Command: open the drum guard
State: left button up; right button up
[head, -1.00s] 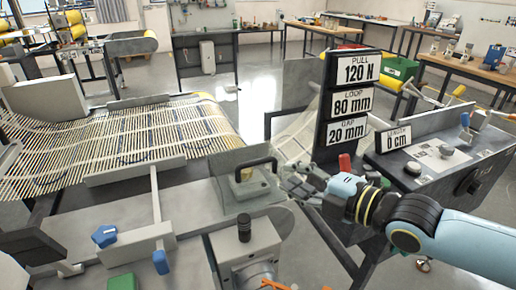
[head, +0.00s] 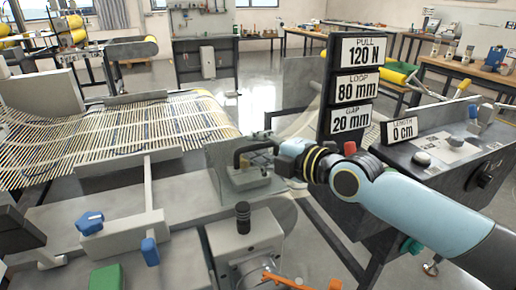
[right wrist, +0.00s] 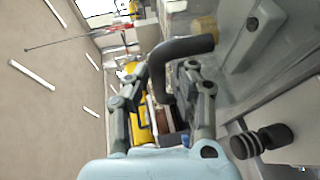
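The drum guard (head: 222,157) is a grey panel over the roller at the end of the mesh bed, with a black bar handle (head: 242,152) on it. The guard looks down. In the right wrist view the handle (right wrist: 185,47) is a thick black bent bar lying between my fingers near their tips. My right gripper (head: 278,160) is at the handle in the head view, its fingers partly hidden. In the right wrist view the right gripper (right wrist: 162,80) is open, with a finger on each side of the bar; I cannot tell whether they touch it.
A ridged black knob (head: 243,217) stands on the grey box just in front of the guard. Signs on a dark post (head: 326,105) and a control desk (head: 455,155) stand close to my right arm. A blue knob (head: 90,222) and a green block (head: 106,278) lie left.

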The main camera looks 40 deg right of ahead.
grip_shut()
jog(key=shift+w+r, duration=0.1)
